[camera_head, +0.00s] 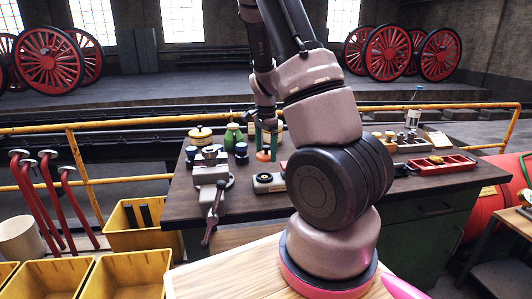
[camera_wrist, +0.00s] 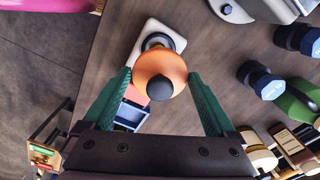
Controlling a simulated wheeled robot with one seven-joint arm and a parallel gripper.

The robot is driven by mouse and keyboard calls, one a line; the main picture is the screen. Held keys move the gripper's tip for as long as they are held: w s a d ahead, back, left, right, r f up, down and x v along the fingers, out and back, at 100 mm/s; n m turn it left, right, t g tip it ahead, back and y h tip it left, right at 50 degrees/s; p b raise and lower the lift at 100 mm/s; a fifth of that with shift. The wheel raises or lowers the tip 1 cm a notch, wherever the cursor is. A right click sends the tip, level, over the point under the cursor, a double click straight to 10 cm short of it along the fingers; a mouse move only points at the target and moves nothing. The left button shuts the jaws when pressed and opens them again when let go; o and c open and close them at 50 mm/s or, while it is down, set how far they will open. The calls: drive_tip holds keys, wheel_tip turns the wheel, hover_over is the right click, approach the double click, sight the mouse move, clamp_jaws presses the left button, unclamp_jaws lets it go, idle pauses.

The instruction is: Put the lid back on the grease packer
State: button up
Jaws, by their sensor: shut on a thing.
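My gripper (camera_head: 266,146) has green fingers and is shut on an orange round lid with a black knob (camera_wrist: 160,65). The lid also shows below the fingers in the head view (camera_head: 263,156), held above the dark workbench. Under and just beyond it in the wrist view is a pale squarish base with a dark ring (camera_wrist: 176,42), which looks like the grease packer. The lid hides part of it. In the head view this pale unit with a dark round top (camera_head: 268,182) sits on the bench below the gripper, apart from the lid.
A grey vise (camera_head: 210,178) stands at the bench's left front. Dark-blue-capped items (camera_head: 241,152), a green bottle (camera_head: 233,135) and a cream pot (camera_head: 200,135) stand behind. A red tray (camera_head: 443,165) lies at the right. Yellow bins (camera_head: 128,270) stand at the left.

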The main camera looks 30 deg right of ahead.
sight(264, 177)
drive_tip(key=shift+s+a, duration=0.2)
drive_tip(key=shift+a, duration=0.15)
drive_tip(key=shift+a+f, duration=0.1)
drive_tip(key=shift+f, duration=3.05)
drive_tip(key=shift+f, duration=0.15)
drive_tip(key=o, duration=1)
drive_tip(key=shift+r, duration=3.5)
